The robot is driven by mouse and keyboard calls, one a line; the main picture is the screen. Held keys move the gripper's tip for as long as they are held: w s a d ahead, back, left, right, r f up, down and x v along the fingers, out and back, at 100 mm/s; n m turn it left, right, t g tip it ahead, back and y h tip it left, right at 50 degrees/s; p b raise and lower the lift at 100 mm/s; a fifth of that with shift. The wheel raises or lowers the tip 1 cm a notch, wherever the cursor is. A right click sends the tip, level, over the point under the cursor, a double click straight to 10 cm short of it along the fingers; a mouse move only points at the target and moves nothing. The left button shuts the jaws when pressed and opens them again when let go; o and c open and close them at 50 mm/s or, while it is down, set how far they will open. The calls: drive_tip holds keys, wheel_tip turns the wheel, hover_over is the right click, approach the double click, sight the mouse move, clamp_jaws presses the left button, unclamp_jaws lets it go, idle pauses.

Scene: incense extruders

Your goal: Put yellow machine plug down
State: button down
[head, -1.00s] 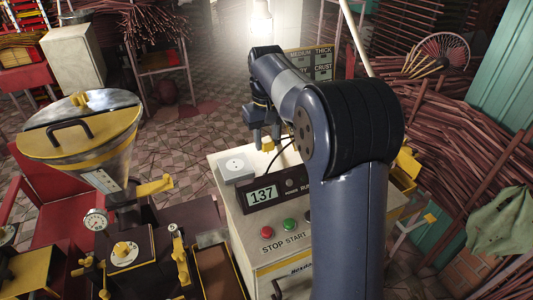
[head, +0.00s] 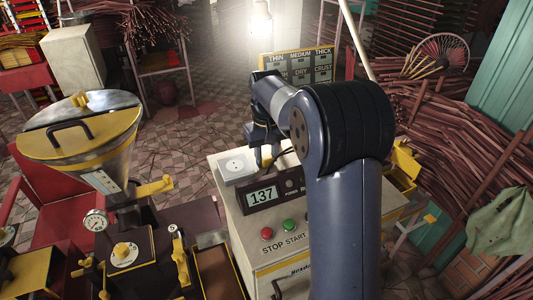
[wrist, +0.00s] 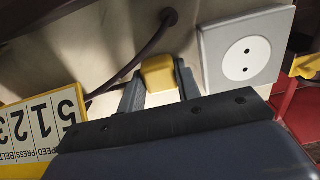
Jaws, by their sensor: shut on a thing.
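The yellow plug (wrist: 158,73) is between the two fingers of my gripper (wrist: 160,80) in the wrist view, and the gripper is shut on it. A dark cable (wrist: 135,62) runs beside it up to a round fitting on the pale machine top. In the head view my gripper (head: 265,158) is low over the machine top, just right of the grey socket box (head: 237,166). The socket box (wrist: 246,48) is right of the plug in the wrist view, with its two holes empty. I cannot tell whether the plug touches the surface.
A display reading 137 (head: 262,196) stands in front of the socket, above red (head: 267,233) and green (head: 288,225) buttons. A label board (head: 300,66) stands behind. A metal hopper machine (head: 85,140) is at left. Stick bundles (head: 460,140) fill the right.

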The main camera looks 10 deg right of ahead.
sight(267, 156)
drive_tip(key=c, duration=1)
unclamp_jaws()
wheel_tip(267, 156, up, 13)
drive_tip(key=shift+r, duration=0.1)
wheel_tip(267, 156, down, 13)
drive_tip(key=shift+f, duration=0.15)
drive_tip(key=shift+r, duration=0.2)
